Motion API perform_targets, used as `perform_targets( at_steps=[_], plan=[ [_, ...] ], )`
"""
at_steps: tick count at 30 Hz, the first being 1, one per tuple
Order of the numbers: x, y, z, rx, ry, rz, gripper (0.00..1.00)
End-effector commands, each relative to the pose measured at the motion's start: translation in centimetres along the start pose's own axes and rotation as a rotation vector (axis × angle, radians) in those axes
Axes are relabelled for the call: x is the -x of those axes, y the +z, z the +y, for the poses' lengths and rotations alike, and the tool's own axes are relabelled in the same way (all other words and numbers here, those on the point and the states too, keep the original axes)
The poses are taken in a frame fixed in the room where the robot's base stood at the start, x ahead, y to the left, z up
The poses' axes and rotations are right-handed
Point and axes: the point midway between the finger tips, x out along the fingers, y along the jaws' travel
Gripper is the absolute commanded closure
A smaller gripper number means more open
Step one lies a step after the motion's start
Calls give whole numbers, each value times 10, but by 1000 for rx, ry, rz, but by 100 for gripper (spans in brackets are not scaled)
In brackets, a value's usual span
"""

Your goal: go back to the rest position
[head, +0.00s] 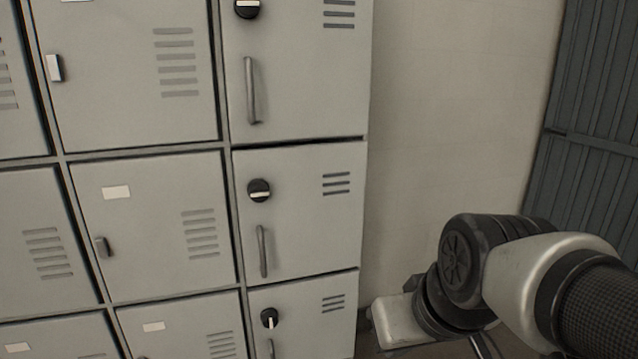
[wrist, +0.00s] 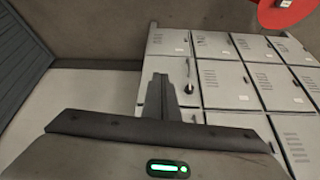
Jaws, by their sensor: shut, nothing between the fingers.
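My gripper (wrist: 162,88) shows in the wrist view as dark fingers together at the middle, with nothing between them. The fingers stand in front of the locker bank and look apart from it, though the depth is hard to judge. In the head view my arm reaches in from the lower right, in front of the bare wall. My fingers cannot be made out there.
Grey lockers (head: 150,225) fill the left of the head view, all doors looking shut. The right column has black round knobs (head: 259,190) and bar handles (head: 262,251). A dark ribbed panel (head: 590,110) stands at right. A red disc (wrist: 284,12) shows in the wrist view.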

Motion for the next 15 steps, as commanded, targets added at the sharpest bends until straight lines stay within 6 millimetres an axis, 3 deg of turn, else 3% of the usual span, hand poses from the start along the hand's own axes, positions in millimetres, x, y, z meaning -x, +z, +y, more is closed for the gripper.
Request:
perform_targets(
  at_steps=[5,7,15],
  plan=[
    [35,26,24,-146,100,9,100],
    [56,17,25,-156,105,3,100],
    [110,-13,23,-152,101,2,100]
  ],
)
